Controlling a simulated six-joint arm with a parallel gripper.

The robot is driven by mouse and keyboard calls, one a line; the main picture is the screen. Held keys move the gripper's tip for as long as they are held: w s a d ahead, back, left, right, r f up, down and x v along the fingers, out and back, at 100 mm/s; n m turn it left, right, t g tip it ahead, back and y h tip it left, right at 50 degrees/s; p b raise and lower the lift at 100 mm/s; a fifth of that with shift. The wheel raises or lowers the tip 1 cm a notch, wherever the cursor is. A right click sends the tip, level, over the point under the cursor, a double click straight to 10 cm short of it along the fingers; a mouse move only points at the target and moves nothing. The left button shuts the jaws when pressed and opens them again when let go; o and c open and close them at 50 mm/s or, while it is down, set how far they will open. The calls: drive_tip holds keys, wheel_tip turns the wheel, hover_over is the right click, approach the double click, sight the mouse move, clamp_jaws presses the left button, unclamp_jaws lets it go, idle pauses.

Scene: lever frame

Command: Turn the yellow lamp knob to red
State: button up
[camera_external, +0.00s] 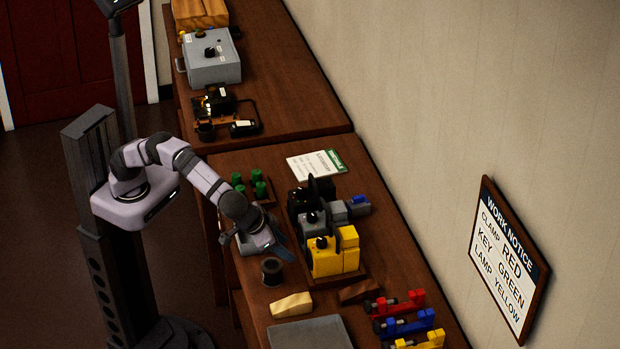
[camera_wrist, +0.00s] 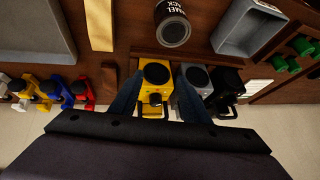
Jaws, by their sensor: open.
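The yellow unit (camera_external: 333,257) stands at the near end of a row, beside a grey unit (camera_external: 312,222) and a black unit (camera_external: 300,202). A black round knob (camera_external: 320,243) sits on the yellow unit. In the wrist view the yellow unit (camera_wrist: 153,92) with its round black top (camera_wrist: 156,73) lies between the two fingers. My gripper (camera_wrist: 158,98) is open, with one finger on each side of it; the right finger is near the grey unit (camera_wrist: 190,88). I cannot tell whether the fingers touch anything. The knob's pointing direction is unclear.
Red, blue and yellow clamps (camera_external: 405,322) lie at the front right. A wall notice (camera_external: 508,262) reads clamp red, key green, lamp yellow.

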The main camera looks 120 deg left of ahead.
sight(312, 247)
drive_tip(key=s+a+f+m+t+y+b, duration=0.1)
drive_tip(key=s+a+m+t+y, duration=0.3)
drive_tip(key=m, duration=0.5)
drive_tip(key=s+a+f+m+t+y+b, duration=0.15)
drive_tip(key=a+m+y, duration=0.35)
drive_tip(key=m, duration=0.5)
drive_tip(key=w+d+m+t+h, duration=0.2)
drive_tip(key=d+m+t+h, duration=0.1)
drive_tip(key=m, duration=0.7)
drive_tip(key=w+d+m+t+h, duration=0.2)
drive_tip(key=m+t, duration=0.2)
drive_tip(key=m, duration=0.6)
drive_tip(key=shift+p+x, duration=1)
drive_tip(key=shift+x, duration=2.55)
drive_tip(key=shift+f, duration=0.15)
drive_tip(key=shift+c, duration=0.3)
drive_tip(key=c, duration=1)
